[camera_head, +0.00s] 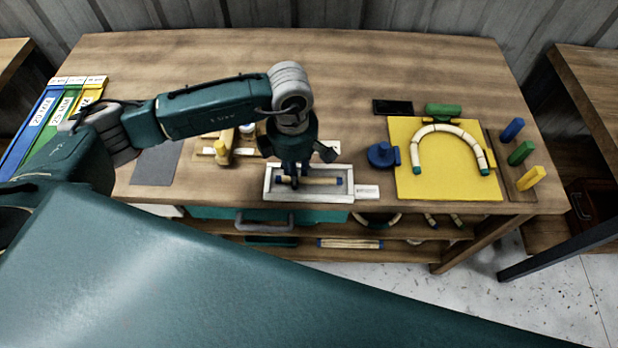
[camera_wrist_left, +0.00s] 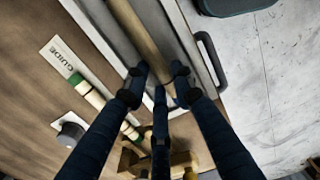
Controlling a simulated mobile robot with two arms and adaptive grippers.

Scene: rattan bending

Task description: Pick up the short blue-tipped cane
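The short blue-tipped cane (camera_head: 318,181) lies in a pale shallow tray (camera_head: 309,198) at the table's front edge. Its right blue tip shows in the head view. My left gripper (camera_head: 287,181) points down into the tray at the cane's left part and hides that end. In the left wrist view, the cane (camera_wrist_left: 142,32) runs between the fingers of the left gripper (camera_wrist_left: 157,73), with a blue tip near the lower finger. The fingers look spread around the cane; contact is not clear. My right gripper is not in view.
A yellow board (camera_head: 447,185) with a bent cane (camera_head: 450,129) is on the right, beside a blue round knob (camera_head: 381,155). A wooden fixture (camera_head: 222,149) is behind the tray's left. The table's back is clear.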

